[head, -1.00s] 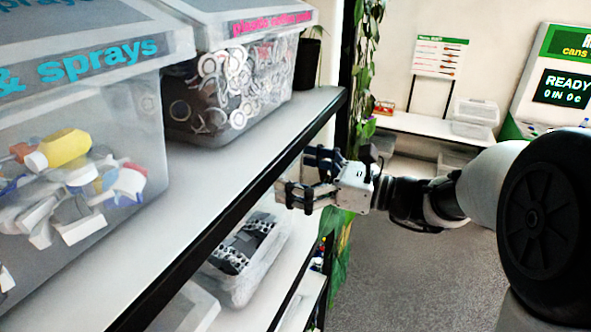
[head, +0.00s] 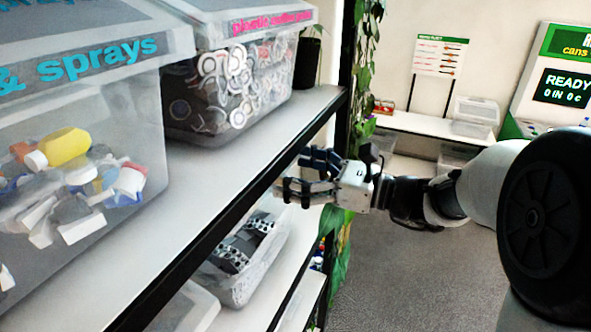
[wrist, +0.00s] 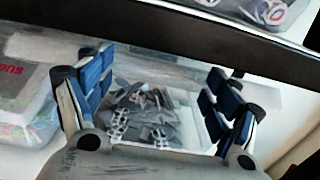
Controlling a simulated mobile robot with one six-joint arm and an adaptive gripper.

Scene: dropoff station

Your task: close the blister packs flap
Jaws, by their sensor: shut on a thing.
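The clear bin of grey blister packs (head: 243,290) stands on the lower shelf, below and left of my gripper in the head view. Its packs (wrist: 140,112) show between my fingers in the wrist view, and the bin's top looks uncovered there. My gripper (head: 292,172) is at the upper shelf's front edge, above the bin. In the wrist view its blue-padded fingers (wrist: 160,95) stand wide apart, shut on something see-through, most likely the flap. The flap's outline cannot be made out clearly.
The upper shelf's dark front edge (head: 240,210) runs close past my fingers. Bins with lids (head: 230,95) stand on that shelf. Another bin (wrist: 28,105) is left of the packs in the wrist view. A hanging plant (head: 363,70) is behind my gripper. The floor (head: 420,265) is clear.

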